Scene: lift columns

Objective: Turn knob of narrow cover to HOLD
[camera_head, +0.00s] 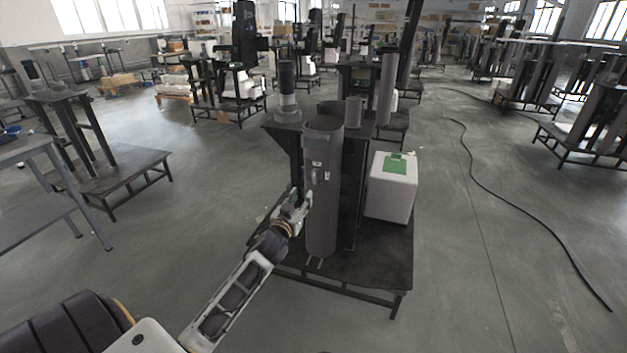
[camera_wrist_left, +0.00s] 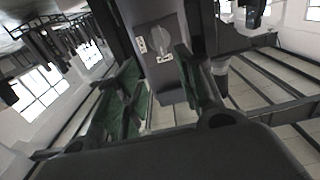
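The narrow cover (camera_head: 322,215) is a tall dark grey rounded casing standing upright on the lift column stand. A small knob (camera_head: 313,175) sits on its front, with small white labels above and to its right. In the left wrist view the knob (camera_wrist_left: 158,37) shows near the top, with labels (camera_wrist_left: 163,58) beside it; their text is too small to read. My left gripper (camera_head: 304,200) is just below and left of the knob in the head view. Its fingers are apart in the wrist view (camera_wrist_left: 163,82), with nothing held between them. My right gripper is not in view.
A white box with a green top patch (camera_head: 393,187) stands on the stand's dark base plate (camera_head: 378,262), right of the column. A grey table (camera_head: 30,150) is at the left. A black cable (camera_head: 490,195) lies on open floor at the right. Similar stands fill the background.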

